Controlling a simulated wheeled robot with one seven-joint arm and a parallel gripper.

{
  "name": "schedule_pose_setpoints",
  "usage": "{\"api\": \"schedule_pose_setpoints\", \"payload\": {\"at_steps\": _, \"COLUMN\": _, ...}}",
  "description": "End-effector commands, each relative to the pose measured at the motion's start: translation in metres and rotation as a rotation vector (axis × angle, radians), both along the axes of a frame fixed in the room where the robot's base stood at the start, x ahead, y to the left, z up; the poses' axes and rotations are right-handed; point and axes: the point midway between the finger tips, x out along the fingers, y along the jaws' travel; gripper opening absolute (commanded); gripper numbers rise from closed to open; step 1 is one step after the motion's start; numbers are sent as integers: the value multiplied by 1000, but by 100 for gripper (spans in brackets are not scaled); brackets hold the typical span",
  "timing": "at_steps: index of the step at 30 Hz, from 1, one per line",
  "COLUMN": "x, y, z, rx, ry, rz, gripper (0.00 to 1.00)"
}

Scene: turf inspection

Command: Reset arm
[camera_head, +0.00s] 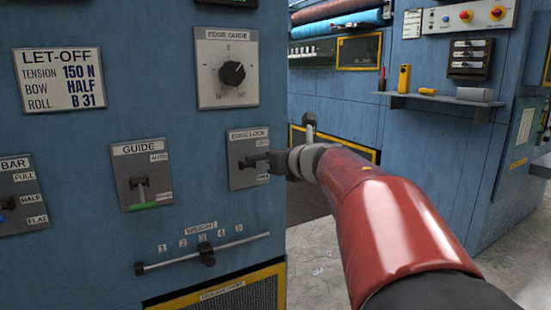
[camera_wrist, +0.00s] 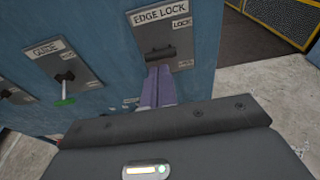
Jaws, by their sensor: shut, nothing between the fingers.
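My red arm reaches in from the right in the head view. My gripper (camera_head: 258,161) is at the edge lock plate (camera_head: 236,175) on the blue machine panel. In the wrist view my gripper's fingers (camera_wrist: 157,88) are together with nothing between them, their tips just below the dark edge lock handle (camera_wrist: 160,54). The edge lock plate (camera_wrist: 165,30) shows its LOCK label at the upper right. Whether the fingertips touch the handle I cannot tell. In the head view the gripper hides part of the plate.
The guide lever (camera_head: 140,193) with a green tip, the edge guide knob (camera_head: 232,73) and the weight slider (camera_head: 206,254) are close by on the panel. A shelf (camera_head: 440,101) with small items is on the machine behind. Grey floor (camera_head: 325,255) is open at the right.

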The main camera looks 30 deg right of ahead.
Motion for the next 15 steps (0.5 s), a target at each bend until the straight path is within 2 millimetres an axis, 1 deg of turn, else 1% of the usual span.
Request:
{"api": "schedule_pose_setpoints", "payload": {"at_steps": 8, "x": 0, "y": 0, "z": 0, "rx": 2, "ry": 0, "rz": -1, "gripper": 0}}
{"api": "schedule_pose_setpoints", "payload": {"at_steps": 10, "x": -1, "y": 1, "z": 2, "rx": 30, "ry": -9, "rz": -15, "gripper": 0}}
{"api": "schedule_pose_setpoints", "payload": {"at_steps": 11, "x": -3, "y": 2, "z": 3, "rx": 61, "ry": -18, "rz": -28, "gripper": 0}}
{"api": "schedule_pose_setpoints", "payload": {"at_steps": 13, "x": -9, "y": 6, "z": 10, "rx": 183, "ry": -52, "rz": -85, "gripper": 0}}
{"api": "schedule_pose_setpoints", "payload": {"at_steps": 14, "x": -13, "y": 8, "z": 13, "rx": 263, "ry": -71, "rz": -119, "gripper": 0}}
{"api": "schedule_pose_setpoints", "payload": {"at_steps": 15, "x": -21, "y": 10, "z": 15, "rx": 392, "ry": -97, "rz": -176, "gripper": 0}}
